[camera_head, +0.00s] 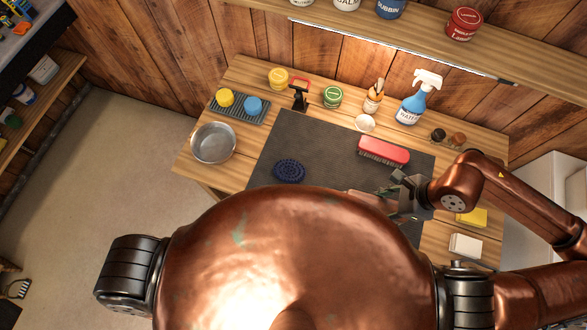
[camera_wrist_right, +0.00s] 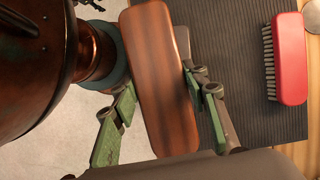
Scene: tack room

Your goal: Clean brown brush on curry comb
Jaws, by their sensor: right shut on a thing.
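The brown brush (camera_wrist_right: 158,75) is in my right gripper (camera_wrist_right: 160,98), its smooth wooden back showing in the right wrist view. The fingers close on its two long sides; its bristles are hidden. In the head view, my right gripper (camera_head: 388,191) is over the near right part of the dark mat, and the brush is mostly hidden by my body. The curry comb, a dark blue oval (camera_head: 289,171), lies on the left part of the mat, apart from and left of the gripper. My left gripper is not in view.
A red brush (camera_head: 384,151) lies on the mat (camera_head: 315,140) beyond my right gripper; it also shows in the right wrist view (camera_wrist_right: 291,60). A metal bowl (camera_head: 213,143) stands left. Tins and a spray bottle (camera_head: 411,105) line the back. The mat's middle is clear.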

